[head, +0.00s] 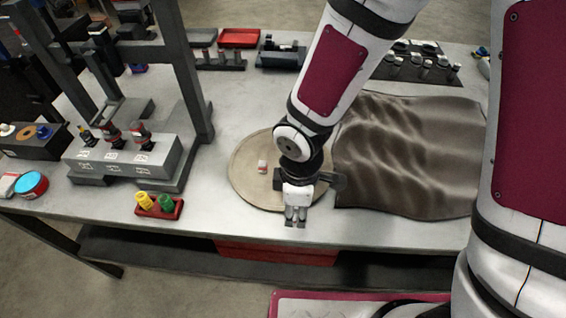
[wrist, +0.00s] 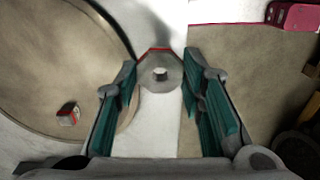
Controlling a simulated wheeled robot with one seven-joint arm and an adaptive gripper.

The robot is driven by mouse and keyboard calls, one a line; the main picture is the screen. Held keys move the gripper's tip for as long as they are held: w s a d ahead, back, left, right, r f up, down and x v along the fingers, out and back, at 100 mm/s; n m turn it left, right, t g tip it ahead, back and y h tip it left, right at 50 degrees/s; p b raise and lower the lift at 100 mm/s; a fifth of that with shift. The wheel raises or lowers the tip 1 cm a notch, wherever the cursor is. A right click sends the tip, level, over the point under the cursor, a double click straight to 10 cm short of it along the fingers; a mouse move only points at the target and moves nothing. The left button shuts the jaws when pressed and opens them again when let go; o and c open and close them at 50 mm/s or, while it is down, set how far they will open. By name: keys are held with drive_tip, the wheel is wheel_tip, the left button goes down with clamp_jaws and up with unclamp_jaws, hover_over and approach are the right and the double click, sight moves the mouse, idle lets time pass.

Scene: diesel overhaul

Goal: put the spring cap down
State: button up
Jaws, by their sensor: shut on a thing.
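My gripper (head: 296,217) is low over the front part of the table, at the front right rim of a round tan board. In the wrist view, its green-padded fingers (wrist: 160,75) are shut on the spring cap (wrist: 160,74), a grey faceted piece with a hole in its middle. The cap sits between the fingertips, with bare white tabletop (wrist: 157,135) showing below it. In the head view I cannot make out the cap. Whether it touches the table I cannot tell.
The round board (head: 243,180) carries a small red and white block (head: 262,166). A rumpled brown cloth (head: 410,160) lies to the right. A grey press frame (head: 190,90) and a block with several injectors (head: 125,158) stand left. A red holder (head: 160,209) with yellow and green pieces is near the front edge.

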drive_tip(key=w, duration=0.5)
drive_tip(key=w+f, duration=0.1)
drive_tip(key=w, duration=0.4)
drive_tip(key=w+p, duration=0.1)
drive_tip(key=w, duration=0.4)
drive_tip(key=shift+a+f, duration=0.1)
drive_tip(key=shift+f, duration=0.15)
drive_tip(key=shift+w+f+p, duration=0.15)
drive_tip(key=shift+f+p, duration=0.45)
drive_tip(key=shift+f, duration=1.15)
drive_tip(key=shift+f, duration=0.2)
drive_tip(key=o, duration=1.1)
drive_tip(key=shift+o, duration=0.2)
drive_tip(key=shift+r, duration=0.1)
wheel_tip(320, 180, up, 12)
drive_tip(key=b, duration=0.1)
drive_tip(key=shift+r, duration=0.2)
